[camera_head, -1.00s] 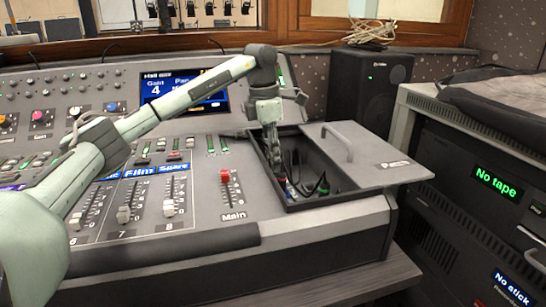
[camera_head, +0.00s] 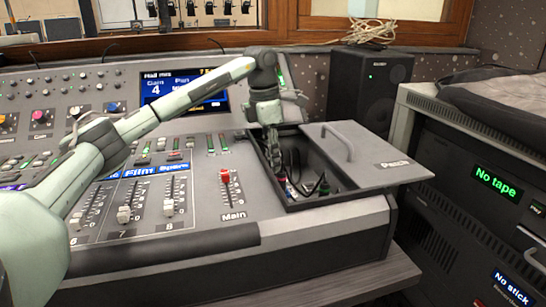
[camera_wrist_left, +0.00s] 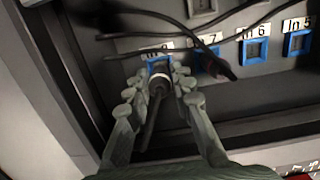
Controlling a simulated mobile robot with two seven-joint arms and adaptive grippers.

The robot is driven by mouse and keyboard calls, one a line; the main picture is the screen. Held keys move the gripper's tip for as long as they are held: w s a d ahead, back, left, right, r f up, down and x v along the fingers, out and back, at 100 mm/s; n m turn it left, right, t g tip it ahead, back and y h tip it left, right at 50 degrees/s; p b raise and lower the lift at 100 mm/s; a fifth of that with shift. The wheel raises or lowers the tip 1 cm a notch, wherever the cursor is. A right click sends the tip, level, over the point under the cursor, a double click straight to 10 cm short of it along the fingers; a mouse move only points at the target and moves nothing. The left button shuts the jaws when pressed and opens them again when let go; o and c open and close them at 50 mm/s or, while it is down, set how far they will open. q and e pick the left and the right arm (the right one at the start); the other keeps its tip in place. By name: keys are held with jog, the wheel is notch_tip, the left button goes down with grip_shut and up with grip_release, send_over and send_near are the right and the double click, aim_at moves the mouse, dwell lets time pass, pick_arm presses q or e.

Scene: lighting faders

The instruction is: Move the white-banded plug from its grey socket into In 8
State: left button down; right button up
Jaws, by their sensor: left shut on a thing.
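My left gripper (camera_wrist_left: 160,84) is shut on the white-banded plug (camera_wrist_left: 159,87), a dark plug with a pale ring and a dark cable. The plug is right in front of the blue-framed In 8 socket (camera_wrist_left: 158,62), lined up with it and covering much of it. I cannot tell how deep it sits. In the head view my left gripper (camera_head: 273,158) reaches down into the open patch compartment (camera_head: 315,200), where the plug is too small to make out. A grey socket (camera_wrist_left: 203,5) shows at the top edge of the wrist view. My right gripper is not in view.
Another dark plug (camera_wrist_left: 216,65) stands at In 7, close beside my fingers. The blue In 6 (camera_wrist_left: 254,50) and In 5 (camera_wrist_left: 298,43) sockets look empty. Dark cables cross above the row. The compartment walls are close, and its lid (camera_head: 365,160) lies open at the right.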

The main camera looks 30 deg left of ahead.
pick_arm(q)
jog(key=shift+f+p, duration=0.55)
jog(key=shift+p, duration=0.15)
dwell(2.5)
jog(key=shift+s+f, duration=0.1)
jog(key=shift+f, duration=0.4)
dwell(1.5)
jog(key=c, duration=1.3)
grip_release()
jog(key=shift+o, duration=0.2)
jog(key=shift+r, duration=0.15)
notch_tip(320, 180, up, 12)
jog(key=s, duration=0.1)
jog(key=shift+a, duration=0.45)
